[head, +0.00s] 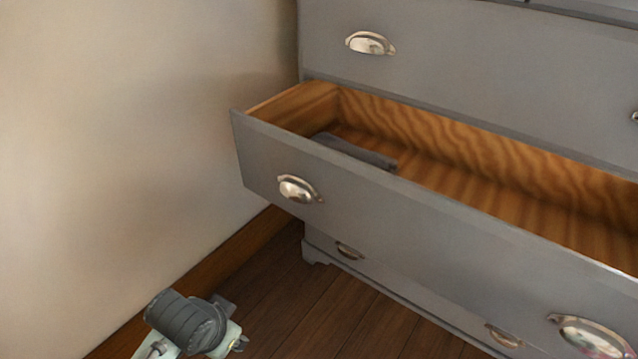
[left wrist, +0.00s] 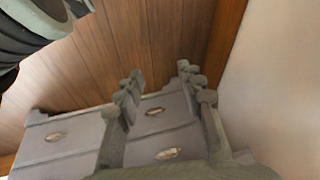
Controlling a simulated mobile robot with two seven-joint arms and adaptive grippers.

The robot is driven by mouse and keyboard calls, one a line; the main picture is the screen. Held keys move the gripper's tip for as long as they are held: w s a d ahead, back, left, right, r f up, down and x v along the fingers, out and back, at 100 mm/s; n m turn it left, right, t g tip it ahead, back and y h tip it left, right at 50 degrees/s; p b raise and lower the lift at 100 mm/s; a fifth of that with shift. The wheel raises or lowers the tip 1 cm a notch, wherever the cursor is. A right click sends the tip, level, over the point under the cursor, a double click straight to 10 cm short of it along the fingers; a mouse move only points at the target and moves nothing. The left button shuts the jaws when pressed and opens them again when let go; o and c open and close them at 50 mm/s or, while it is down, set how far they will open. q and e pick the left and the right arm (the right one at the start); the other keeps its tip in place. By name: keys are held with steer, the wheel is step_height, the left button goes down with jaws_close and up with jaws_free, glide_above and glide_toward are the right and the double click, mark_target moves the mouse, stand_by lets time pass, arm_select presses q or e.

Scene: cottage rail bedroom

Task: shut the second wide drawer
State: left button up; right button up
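The second wide drawer (head: 420,230) of the grey dresser is pulled well out, with its bare wood inside showing in the head view. Its front has cup handles, one at the left (head: 299,188) and one at the lower right (head: 590,337). My left arm's wrist (head: 190,322) is low at the bottom left of the head view, apart from the drawer front. In the left wrist view my left gripper (left wrist: 160,88) has its fingers spread with nothing between them; dresser fronts with handles show behind. My right gripper is not in view.
A dark grey item (head: 355,152) lies in the open drawer. The wide drawer above (head: 470,65) looks shut. A lower drawer (head: 390,277) sits beneath the open one. A plain wall (head: 120,130) stands at the left, with bare wood floor (head: 320,310) below.

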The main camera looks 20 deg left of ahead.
arm_select(q)
steer(key=w+a+m+t, duration=0.1)
steer(key=w+a, duration=0.1)
steer(key=a, duration=0.1)
steer(key=w+a+r+m+t+y, duration=0.1)
steer(key=w+a+t, duration=0.1)
steer(key=w+a+r+t, duration=0.1)
steer(key=w+a, duration=0.2)
steer(key=shift+a+m+y+p, duration=0.35)
steer(key=shift+m+y, duration=0.05)
jaws_close()
steer(key=m+t+h+p, duration=0.1)
steer(key=m+t+h, duration=0.8)
steer(key=m, duration=0.8)
glide_toward(253, 155)
steer(key=shift+t+y, duration=0.3)
steer(key=shift+t, duration=0.1)
steer(key=x, duration=0.6)
steer(key=shift+w+d+f, duration=0.25)
steer(key=shift+w+f, duration=0.05)
steer(key=shift+w, duration=0.05)
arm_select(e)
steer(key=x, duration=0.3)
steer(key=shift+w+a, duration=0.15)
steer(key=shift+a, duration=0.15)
